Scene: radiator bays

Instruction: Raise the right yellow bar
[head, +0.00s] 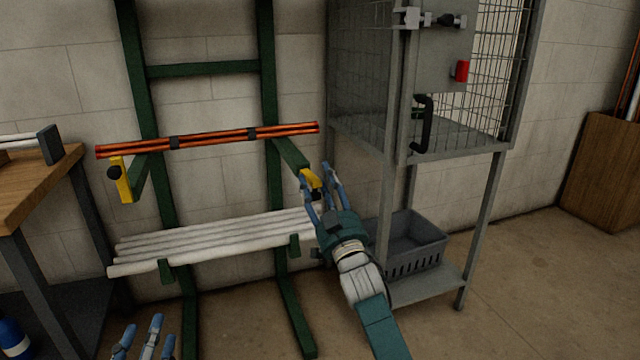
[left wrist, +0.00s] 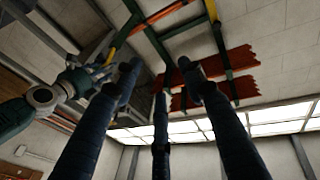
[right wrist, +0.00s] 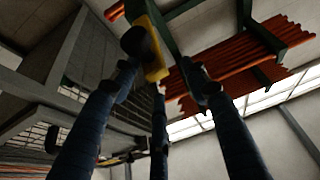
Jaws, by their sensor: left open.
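The right yellow bar (head: 311,181) sits at the end of the green rack's right arm, with its lower part hidden behind my right gripper (head: 319,178). In the right wrist view the bar (right wrist: 152,48) has a round black knob and lies just beyond and between the spread fingertips. The right gripper looks open; I cannot tell whether a finger touches the bar. The left yellow bar (head: 122,182), also with a black knob, hangs down at the rack's left arm. My left gripper (head: 142,328) is open and empty, low at the front left.
Orange pipes (head: 210,139) lie across the upper rack arms and white pipes (head: 215,240) across the lower ones. A grey wire cage (head: 365,80) stands close right of my right gripper, with a grey crate (head: 415,238) below. A wooden workbench (head: 40,185) is at left.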

